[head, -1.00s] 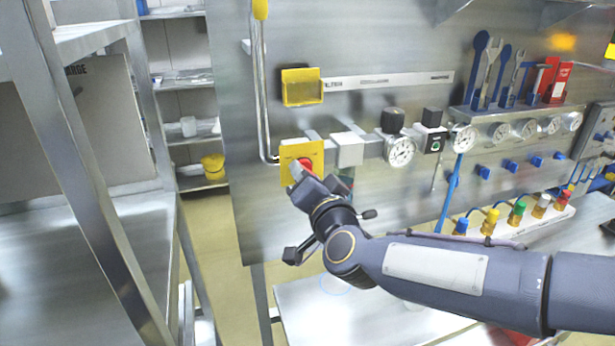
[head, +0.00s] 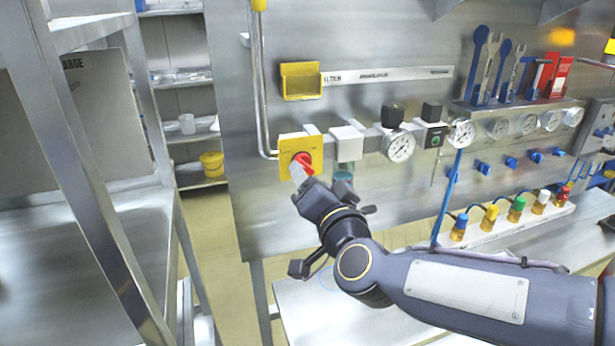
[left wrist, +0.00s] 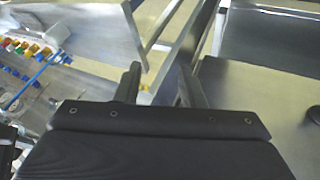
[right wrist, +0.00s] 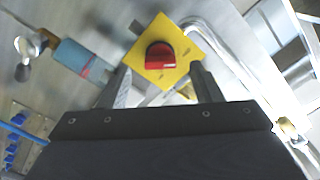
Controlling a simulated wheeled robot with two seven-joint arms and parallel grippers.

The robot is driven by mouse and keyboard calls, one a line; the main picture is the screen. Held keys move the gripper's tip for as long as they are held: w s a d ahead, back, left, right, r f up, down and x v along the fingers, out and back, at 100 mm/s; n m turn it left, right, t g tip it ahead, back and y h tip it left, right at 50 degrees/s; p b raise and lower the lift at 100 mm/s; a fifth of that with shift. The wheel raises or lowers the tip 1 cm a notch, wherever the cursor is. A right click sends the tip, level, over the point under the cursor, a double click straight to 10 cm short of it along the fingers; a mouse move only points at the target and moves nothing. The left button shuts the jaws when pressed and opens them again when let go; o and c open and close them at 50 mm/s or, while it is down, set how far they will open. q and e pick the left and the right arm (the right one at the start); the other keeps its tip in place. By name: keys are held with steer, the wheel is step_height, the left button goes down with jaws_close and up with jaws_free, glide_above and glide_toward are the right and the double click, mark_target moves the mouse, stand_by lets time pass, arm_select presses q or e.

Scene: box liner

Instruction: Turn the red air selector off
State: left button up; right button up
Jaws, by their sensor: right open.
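The red air selector (head: 303,160) is a round red knob on a square yellow plate (head: 287,145), fixed to the steel panel. In the right wrist view the selector (right wrist: 160,56) sits just beyond the fingertips, roughly centred between them, with a small pale mark on its lower edge. My right gripper (head: 299,178) is close in front of the knob, fingers apart and empty; its two fingers also show in the right wrist view (right wrist: 162,80). Whether a fingertip touches the knob I cannot tell. My left gripper (left wrist: 157,80) has its fingers apart, with nothing between them, away from the panel.
A white block (head: 347,141) and a pressure gauge (head: 399,147) sit right of the selector on the same rail. A steel pipe (head: 260,90) runs down beside the yellow plate. A yellow holder (head: 301,81) is above. A metal shelf frame (head: 85,170) stands at left.

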steer(key=v, duration=0.4)
steer(key=shift+d, duration=0.1)
steer(key=s+d+f+n+g+h, duration=0.1)
steer(key=s+d+f+g, duration=0.4)
steer(key=s+d+f, duration=0.4)
steer(key=s+d+f+n+g, duration=0.2)
steer(key=s+d+f+g, duration=0.4)
steer(key=s+d+f, duration=0.3)
steer(key=s+f, duration=0.1)
steer(key=s, duration=0.3)
steer(key=shift+f+g+h, duration=0.3)
steer(key=shift+f+h, duration=0.1)
